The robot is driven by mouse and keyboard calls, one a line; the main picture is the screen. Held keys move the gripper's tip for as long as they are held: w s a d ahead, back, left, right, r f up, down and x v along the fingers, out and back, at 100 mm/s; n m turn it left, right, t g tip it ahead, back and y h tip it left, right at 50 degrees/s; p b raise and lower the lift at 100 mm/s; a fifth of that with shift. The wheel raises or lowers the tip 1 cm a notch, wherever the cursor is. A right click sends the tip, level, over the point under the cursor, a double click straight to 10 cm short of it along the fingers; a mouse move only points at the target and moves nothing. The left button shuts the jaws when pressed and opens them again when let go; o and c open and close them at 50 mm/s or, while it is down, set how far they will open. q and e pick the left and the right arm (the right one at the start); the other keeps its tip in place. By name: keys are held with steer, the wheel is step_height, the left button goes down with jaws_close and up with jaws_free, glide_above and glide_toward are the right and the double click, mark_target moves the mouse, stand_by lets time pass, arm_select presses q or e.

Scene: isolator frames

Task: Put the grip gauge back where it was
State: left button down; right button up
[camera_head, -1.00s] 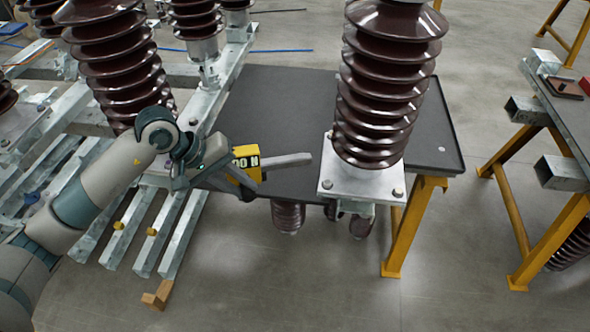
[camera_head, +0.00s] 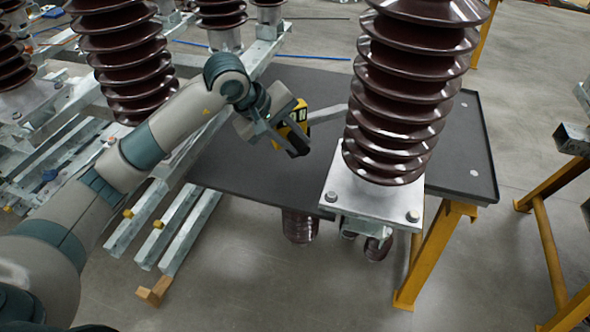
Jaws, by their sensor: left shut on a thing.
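My left gripper (camera_head: 281,127) comes in from the left and is shut on the gauge. It holds the gauge over the dark table (camera_head: 245,165), left of the large brown insulator. I cannot tell how high above the table top it is. My right gripper is not in view.
A large brown ribbed insulator (camera_head: 405,105) on a metal base plate (camera_head: 370,195) stands close right of the gauge. Steel beams (camera_head: 190,225) and more insulators (camera_head: 130,60) stand at the left. The table's right strip is bare apart from small pale discs.

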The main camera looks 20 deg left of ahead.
mark_target(291, 156)
arm_select(q)
steer(key=shift+f+p, duration=0.45)
steer(key=shift+f, duration=2.5)
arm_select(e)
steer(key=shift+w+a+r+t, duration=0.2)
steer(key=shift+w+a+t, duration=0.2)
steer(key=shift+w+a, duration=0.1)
arm_select(q)
steer(key=shift+f+p, duration=0.35)
steer(key=shift+f, duration=1.5)
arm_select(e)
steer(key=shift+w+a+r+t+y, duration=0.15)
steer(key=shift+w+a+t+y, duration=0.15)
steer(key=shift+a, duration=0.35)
arm_select(q)
steer(key=shift+f, duration=0.1)
